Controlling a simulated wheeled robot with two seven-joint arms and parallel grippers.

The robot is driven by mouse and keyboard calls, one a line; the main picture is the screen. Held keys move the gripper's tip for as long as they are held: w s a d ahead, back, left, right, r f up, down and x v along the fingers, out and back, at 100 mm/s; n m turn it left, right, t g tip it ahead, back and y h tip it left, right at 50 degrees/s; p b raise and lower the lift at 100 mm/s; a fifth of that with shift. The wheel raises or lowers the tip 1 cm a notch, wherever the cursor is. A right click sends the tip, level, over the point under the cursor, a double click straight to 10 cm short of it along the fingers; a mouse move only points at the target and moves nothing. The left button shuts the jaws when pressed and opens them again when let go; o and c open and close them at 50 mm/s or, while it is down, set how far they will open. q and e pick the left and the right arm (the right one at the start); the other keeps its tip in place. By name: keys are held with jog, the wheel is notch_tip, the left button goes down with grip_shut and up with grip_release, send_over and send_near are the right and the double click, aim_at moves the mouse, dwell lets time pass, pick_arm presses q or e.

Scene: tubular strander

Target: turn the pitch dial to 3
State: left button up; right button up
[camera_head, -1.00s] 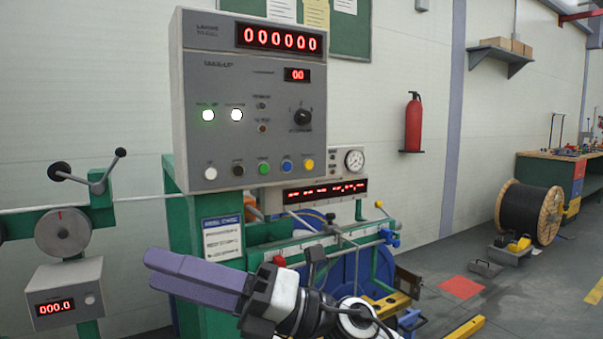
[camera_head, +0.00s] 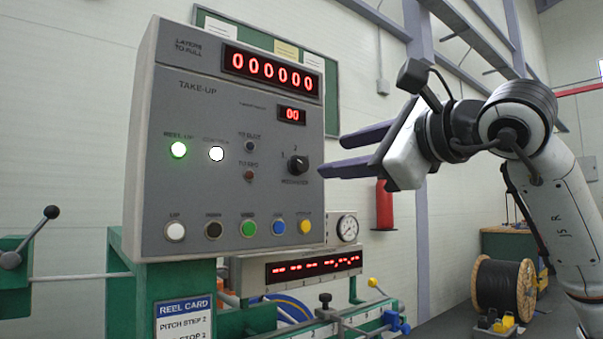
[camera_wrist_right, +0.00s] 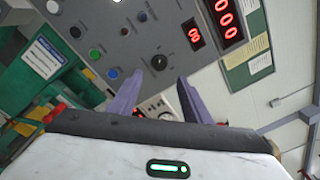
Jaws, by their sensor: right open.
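The pitch dial is a black rotary knob (camera_head: 298,164) on the right side of the grey take-up panel (camera_head: 150,200). Small numbers surround it; 1 and 2 are legible. Its pointer is too small to read surely. My right gripper (camera_head: 331,155) is open and empty, its two purple fingers pointing left, just right of the dial and apart from it. In the right wrist view the dial (camera_wrist_right: 159,62) lies just beyond and between the open fingertips (camera_wrist_right: 160,77). My left gripper is not in view.
The panel has red displays (camera_head: 270,70), a lit green lamp (camera_head: 178,150), a lit white lamp (camera_head: 216,154) and a row of coloured buttons (camera_head: 249,228) below. A reel card (camera_head: 184,318) hangs underneath. A fire extinguisher (camera_head: 384,205) is on the wall behind.

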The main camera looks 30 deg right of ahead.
aim_at(302, 164)
jog(key=w, duration=1)
jog(key=shift+a, duration=0.1)
jog(key=c, duration=1)
